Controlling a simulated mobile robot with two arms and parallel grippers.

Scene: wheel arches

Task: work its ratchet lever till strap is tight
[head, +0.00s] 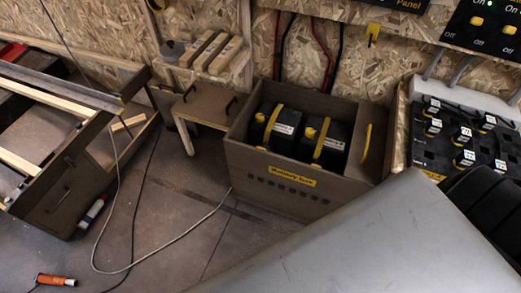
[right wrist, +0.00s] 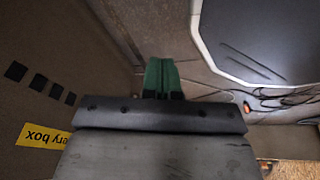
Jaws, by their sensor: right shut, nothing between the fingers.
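The brown battery box (head: 290,180) stands on the floor against the wall in the head view, holding two black batteries. A yellow band runs over the left battery (head: 270,122) and another over the right battery (head: 321,138); I cannot tell whether these are straps or handles. I cannot make out a ratchet lever. In the right wrist view the box wall (right wrist: 60,50) with its yellow label is at the left. My right gripper (right wrist: 163,76) has green fingers shut together, empty, over the floor to the right of the box wall. My left gripper is out of view.
A large grey surface covers the head view's lower right. A small brown table (head: 205,103) stands left of the box. A brown frame (head: 65,170) is at far left.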

